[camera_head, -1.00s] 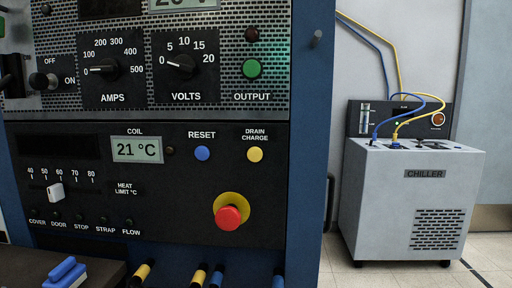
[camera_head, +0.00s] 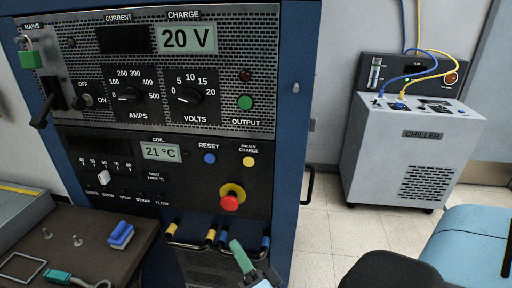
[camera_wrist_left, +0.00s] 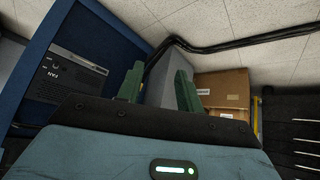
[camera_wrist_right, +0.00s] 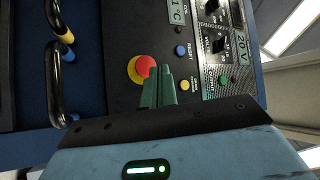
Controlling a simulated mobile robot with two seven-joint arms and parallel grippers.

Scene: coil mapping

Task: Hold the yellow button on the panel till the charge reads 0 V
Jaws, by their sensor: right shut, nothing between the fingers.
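The yellow drain charge button (camera_head: 249,161) is on the dark lower panel, right of the blue reset button (camera_head: 209,158) and above the red stop knob (camera_head: 230,198). The charge display (camera_head: 187,39) reads 20 V. My right gripper (camera_head: 238,248) is low in front of the cabinet, below the red knob and apart from the panel. In the right wrist view its green fingers (camera_wrist_right: 159,82) are together and empty, with the yellow button (camera_wrist_right: 186,86) just beyond their tips to the right. My left gripper's fingers (camera_wrist_left: 158,85) are apart and empty in the left wrist view, facing the floor side of a blue cabinet.
Looped handles with yellow and blue ends (camera_head: 197,238) stick out under the panel. A dark bench (camera_head: 95,228) with a blue brush-like block (camera_head: 121,234) is at the left. The chiller (camera_head: 411,150) stands at the right, with open floor before it.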

